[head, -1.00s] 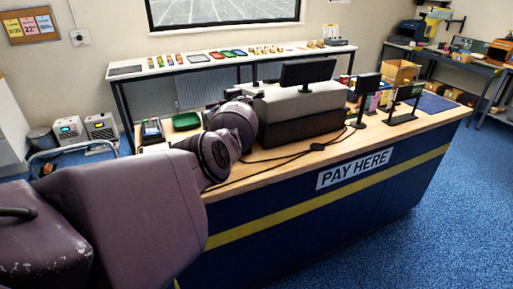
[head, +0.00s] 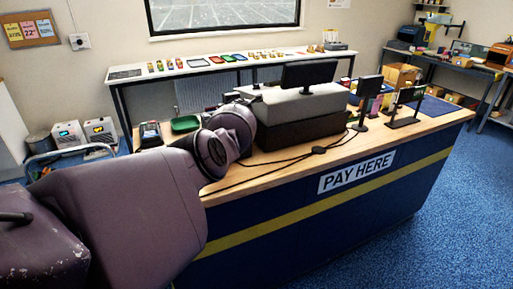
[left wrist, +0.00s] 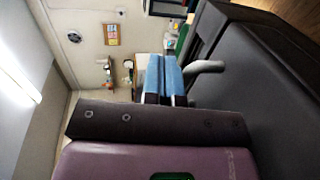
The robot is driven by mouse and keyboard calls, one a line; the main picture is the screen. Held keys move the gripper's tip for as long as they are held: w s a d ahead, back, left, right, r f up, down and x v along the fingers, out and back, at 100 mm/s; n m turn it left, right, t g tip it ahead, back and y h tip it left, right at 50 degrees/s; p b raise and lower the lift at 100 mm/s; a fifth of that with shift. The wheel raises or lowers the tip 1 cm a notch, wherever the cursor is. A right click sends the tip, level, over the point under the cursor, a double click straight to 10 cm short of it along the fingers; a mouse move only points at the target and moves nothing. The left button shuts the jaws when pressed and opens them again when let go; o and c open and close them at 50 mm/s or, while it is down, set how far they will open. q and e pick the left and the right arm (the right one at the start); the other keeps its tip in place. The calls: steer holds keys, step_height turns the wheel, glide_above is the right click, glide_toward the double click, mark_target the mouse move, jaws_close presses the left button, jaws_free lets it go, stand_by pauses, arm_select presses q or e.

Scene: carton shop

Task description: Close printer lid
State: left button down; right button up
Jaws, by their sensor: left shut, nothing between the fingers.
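No printer lid can be made out for certain. A large unit with a grey top (head: 285,106) and dark base stands on the counter in the head view. My left arm reaches over the counter beside it, and the wrist hides part of the unit. The left gripper's fingers are hidden in the head view. In the left wrist view, the blue fingers of my left gripper (left wrist: 165,82) are together and empty. A dark box-like surface (left wrist: 270,85) and a short grey bar (left wrist: 205,67) are close on their right; contact cannot be told. My right gripper is not in view.
The wooden counter (head: 255,174) carries a monitor (head: 310,73), loose cables, a card terminal (head: 150,134) and a green tray (head: 186,124). A shelf table (head: 190,70) with small goods stands behind. Blue floor (head: 450,190) is free at the right.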

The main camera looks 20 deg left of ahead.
arm_select(q)
steer(key=shift+r+p, duration=0.55)
steer(key=shift+r, duration=0.1)
steer(key=shift+s+d+r+p, duration=0.1)
steer(key=shift+d+r+p, duration=0.05)
steer(key=shift+r+p, duration=0.5)
steer(key=shift+s+d+r+p, duration=0.1)
steer(key=shift+r+p, duration=0.45)
steer(key=shift+p, duration=0.05)
step_height(320, 180, up, 10)
steer(key=s+d+p, duration=0.1)
steer(key=p, duration=0.2)
steer(key=shift+s+d, duration=0.2)
steer(key=shift+s, duration=0.1)
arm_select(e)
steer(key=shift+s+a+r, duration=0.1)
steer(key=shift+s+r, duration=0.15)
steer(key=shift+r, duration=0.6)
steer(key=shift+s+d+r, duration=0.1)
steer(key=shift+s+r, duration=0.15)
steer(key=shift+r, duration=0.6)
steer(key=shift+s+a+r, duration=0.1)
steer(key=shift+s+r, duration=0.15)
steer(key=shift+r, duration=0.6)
